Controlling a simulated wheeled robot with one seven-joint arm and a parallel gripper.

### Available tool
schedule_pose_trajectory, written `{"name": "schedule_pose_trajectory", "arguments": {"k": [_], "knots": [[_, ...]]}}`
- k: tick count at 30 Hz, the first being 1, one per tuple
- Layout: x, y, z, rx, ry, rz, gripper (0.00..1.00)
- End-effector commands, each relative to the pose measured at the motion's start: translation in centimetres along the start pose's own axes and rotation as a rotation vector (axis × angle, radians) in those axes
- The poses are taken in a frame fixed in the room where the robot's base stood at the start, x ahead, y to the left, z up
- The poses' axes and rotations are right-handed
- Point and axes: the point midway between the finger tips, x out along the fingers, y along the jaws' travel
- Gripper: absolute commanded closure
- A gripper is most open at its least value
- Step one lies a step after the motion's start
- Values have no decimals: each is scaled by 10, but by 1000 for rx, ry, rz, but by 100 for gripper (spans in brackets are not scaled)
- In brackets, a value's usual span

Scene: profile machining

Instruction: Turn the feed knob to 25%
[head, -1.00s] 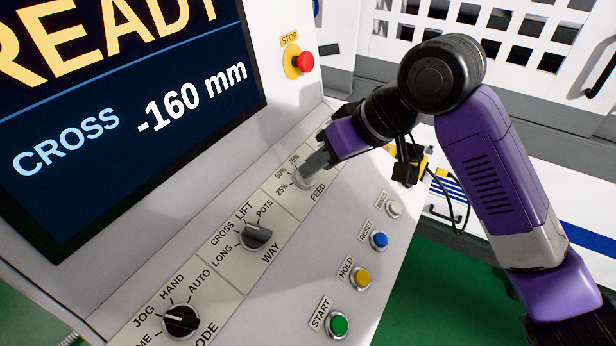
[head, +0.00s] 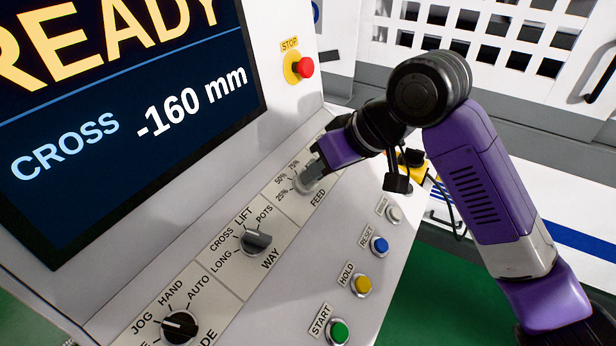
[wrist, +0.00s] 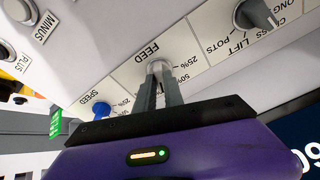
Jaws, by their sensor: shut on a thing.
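The feed knob (head: 304,184) sits on the control panel beside its scale of 25%, 50% and 75%. In the wrist view the knob's pale round base (wrist: 158,66) shows at the fingertips, under the FEED label. My gripper (head: 310,172) reaches down to the panel from the upper right, its grey fingers shut on the knob. In the wrist view the fingers (wrist: 159,78) lie close together at the knob. The fingers hide most of the knob, so I cannot tell which mark its pointer faces.
To the left along the panel are the WAY knob (head: 256,242) and MODE knob (head: 180,326). The START (head: 339,332), HOLD (head: 361,285) and RESET (head: 379,245) buttons line the panel's right side. A red stop button (head: 305,67) stands above. The screen (head: 120,110) reads CROSS -160 mm.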

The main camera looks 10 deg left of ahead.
Motion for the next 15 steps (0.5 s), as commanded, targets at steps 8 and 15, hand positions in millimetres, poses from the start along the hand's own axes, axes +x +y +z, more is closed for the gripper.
{"name": "schedule_pose_trajectory", "arguments": {"k": [8,15], "knots": [[1,2,0,-250,-1,-38,100],[0,2,0,-393,0,-60,100]]}}
